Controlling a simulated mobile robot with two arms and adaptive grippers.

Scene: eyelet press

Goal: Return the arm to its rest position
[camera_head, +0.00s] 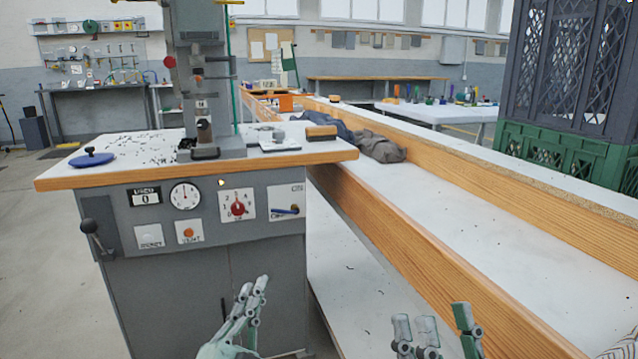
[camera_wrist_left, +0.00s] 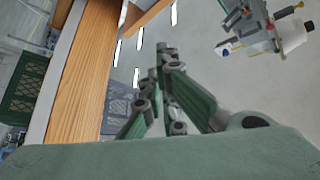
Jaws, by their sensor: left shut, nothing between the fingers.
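The grey eyelet press (camera_head: 205,100) stands on a white-topped, wood-edged cabinet (camera_head: 200,270). A lever with a dark ball knob (camera_head: 92,228) is on the cabinet's left front. My left gripper (camera_head: 258,284) is shut and empty, low in front of the cabinet doors and apart from them. In the left wrist view its fingers (camera_wrist_left: 166,55) meet at the tips with nothing between them. My right gripper (camera_head: 438,315) is at the bottom edge, right of the left one. Its fingers stand apart, with nothing seen between them; its lower part is cut off.
The front panel has a red knob (camera_head: 238,208), a gauge (camera_head: 185,196) and an on/off switch (camera_head: 288,210). A blue round lid (camera_head: 91,159) and small dark bits lie on the top.

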